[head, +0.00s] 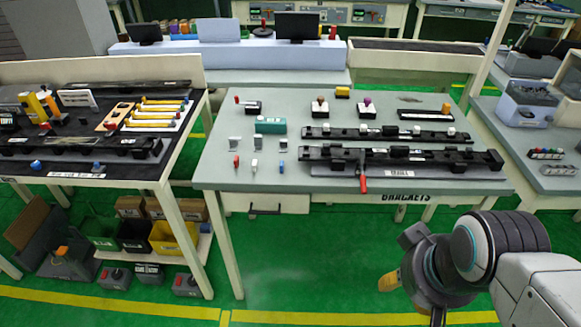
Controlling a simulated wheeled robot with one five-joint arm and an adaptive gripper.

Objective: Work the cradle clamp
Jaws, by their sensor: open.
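The black cradle (440,158) lies along the front of the middle grey table, with a small white label on its front face. A red clamp handle (362,184) hangs down from the cradle's front, left of the label, its lower end at the table's front edge. My gripper (412,302) is at the lower right, over the green floor in front of the table. It is open, well apart from the handle, and I see nothing in it. My arm partly hides its fingers.
The grey table (230,165) has a second black rail (385,134) behind the cradle and small red, white and blue pieces at its left. A dark table (110,175) with clips stands left, another grey table (530,150) right. Green floor (310,270) in front is clear.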

